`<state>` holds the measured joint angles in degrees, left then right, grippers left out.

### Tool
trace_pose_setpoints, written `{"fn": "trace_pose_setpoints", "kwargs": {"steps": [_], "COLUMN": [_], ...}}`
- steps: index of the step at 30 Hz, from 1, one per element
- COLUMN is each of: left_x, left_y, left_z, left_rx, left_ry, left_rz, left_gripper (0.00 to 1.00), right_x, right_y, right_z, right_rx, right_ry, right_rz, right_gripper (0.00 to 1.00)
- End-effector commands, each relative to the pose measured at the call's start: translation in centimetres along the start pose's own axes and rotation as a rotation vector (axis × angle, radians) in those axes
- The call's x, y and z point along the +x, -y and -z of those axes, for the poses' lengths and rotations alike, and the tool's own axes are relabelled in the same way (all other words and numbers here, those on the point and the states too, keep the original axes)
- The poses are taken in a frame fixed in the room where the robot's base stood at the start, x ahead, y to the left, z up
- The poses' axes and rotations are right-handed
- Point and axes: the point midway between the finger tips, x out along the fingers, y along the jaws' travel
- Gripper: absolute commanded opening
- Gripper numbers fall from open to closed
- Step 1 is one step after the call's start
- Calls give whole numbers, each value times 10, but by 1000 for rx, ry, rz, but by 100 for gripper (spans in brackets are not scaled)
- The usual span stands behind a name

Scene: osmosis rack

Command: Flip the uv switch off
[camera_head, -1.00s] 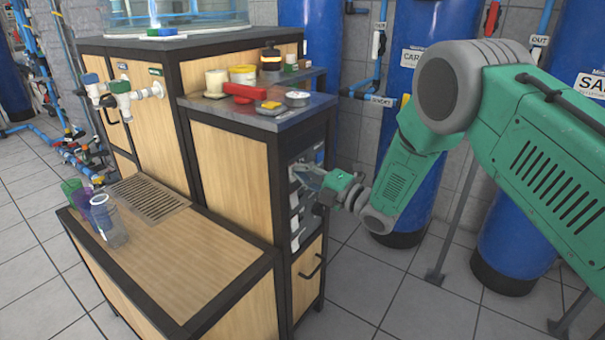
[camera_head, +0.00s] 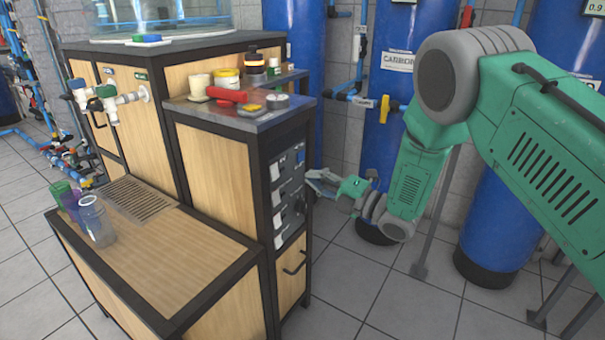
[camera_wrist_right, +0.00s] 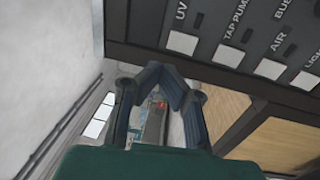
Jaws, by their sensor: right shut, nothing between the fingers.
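The UV switch (camera_wrist_right: 182,42) is a white rocker beside its "UV" label, at the left end of the switch row in the right wrist view. The dark switch panel (camera_head: 288,190) is on the narrow side of the wooden cabinet in the head view. Its switches are too small there to read. My right gripper (camera_head: 312,182) is just to the right of the panel, apart from it. In the right wrist view its fingertips (camera_wrist_right: 163,76) are drawn together, empty, below the UV switch and not touching it. The switch's on or off position cannot be told. My left gripper is out of view.
Tap pump (camera_wrist_right: 228,54) and air (camera_wrist_right: 270,68) switches sit close beside the UV switch. Bottles and a red object (camera_head: 226,95) stand on the cabinet top. Blue tanks (camera_head: 385,120) stand behind my right arm. The floor (camera_head: 375,290) right of the cabinet is clear.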

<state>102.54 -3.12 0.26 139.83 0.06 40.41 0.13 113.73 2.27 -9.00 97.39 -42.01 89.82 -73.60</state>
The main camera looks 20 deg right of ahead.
Motion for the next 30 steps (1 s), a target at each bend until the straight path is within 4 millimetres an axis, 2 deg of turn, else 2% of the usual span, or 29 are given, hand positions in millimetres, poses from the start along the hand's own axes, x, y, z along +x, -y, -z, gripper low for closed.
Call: {"fn": "trace_pose_setpoints", "kwargs": {"steps": [3, 9, 25, 28, 30], "left_x": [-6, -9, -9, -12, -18], "left_y": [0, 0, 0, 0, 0], "left_z": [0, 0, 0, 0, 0], "left_rx": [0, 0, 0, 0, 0], "left_ry": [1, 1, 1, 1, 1], "left_rz": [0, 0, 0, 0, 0], "left_gripper": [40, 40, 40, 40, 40], "right_x": [-21, -39, -39, -44, -55], "right_y": [-5, -7, -7, 5, 28], "right_z": [-3, -5, -2, 0, 6], "right_rx": [4, 5, 6, 78, 209], "right_ry": [3, 3, 3, 38, 109], "right_rz": [0, -2, 1, 46, 127], "right_gripper": [0, 0, 0, 0, 0]}}
